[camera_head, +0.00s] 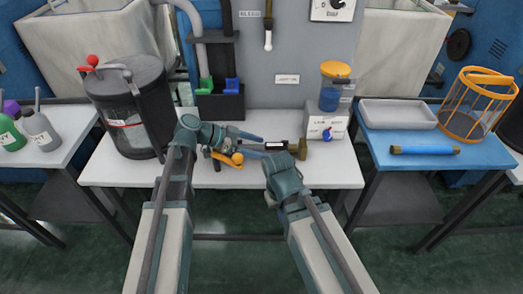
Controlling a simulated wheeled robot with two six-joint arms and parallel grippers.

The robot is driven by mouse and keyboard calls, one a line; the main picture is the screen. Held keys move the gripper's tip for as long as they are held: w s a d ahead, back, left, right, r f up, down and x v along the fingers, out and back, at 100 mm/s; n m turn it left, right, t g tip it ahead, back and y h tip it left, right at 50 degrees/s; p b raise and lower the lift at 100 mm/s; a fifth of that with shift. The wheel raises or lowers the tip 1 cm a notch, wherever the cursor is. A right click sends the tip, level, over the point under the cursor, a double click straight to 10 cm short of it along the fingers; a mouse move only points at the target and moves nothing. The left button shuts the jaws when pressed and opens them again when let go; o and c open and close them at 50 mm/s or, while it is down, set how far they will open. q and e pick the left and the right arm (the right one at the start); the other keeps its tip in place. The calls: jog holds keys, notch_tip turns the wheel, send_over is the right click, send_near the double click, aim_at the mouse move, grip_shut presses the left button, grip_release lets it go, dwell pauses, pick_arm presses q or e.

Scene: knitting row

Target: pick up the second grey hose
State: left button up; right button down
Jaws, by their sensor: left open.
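A grey hose (192,22) comes down from the top edge and bends toward a black holder (221,105) at the back of the white bench. The holder has a green clip (206,84) and a blue clip (232,85). A second hose, darker grey (227,18), hangs beside the first and ends above the holder. My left gripper (258,140) is open over the bench, in front of the holder and apart from both hoses. My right gripper (243,151) is close to it, low over the bench; its fingers are partly hidden and their opening is unclear.
An orange-yellow tool (228,159) lies beside my grippers, and a brass-ended tool (299,149) lies to their right. A dark lidded drum (130,105) stands at left. A dispenser with an orange lid (335,69) stands at right. The bench's front right is clear.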

pick_arm(q)
grip_shut()
dwell(0.3)
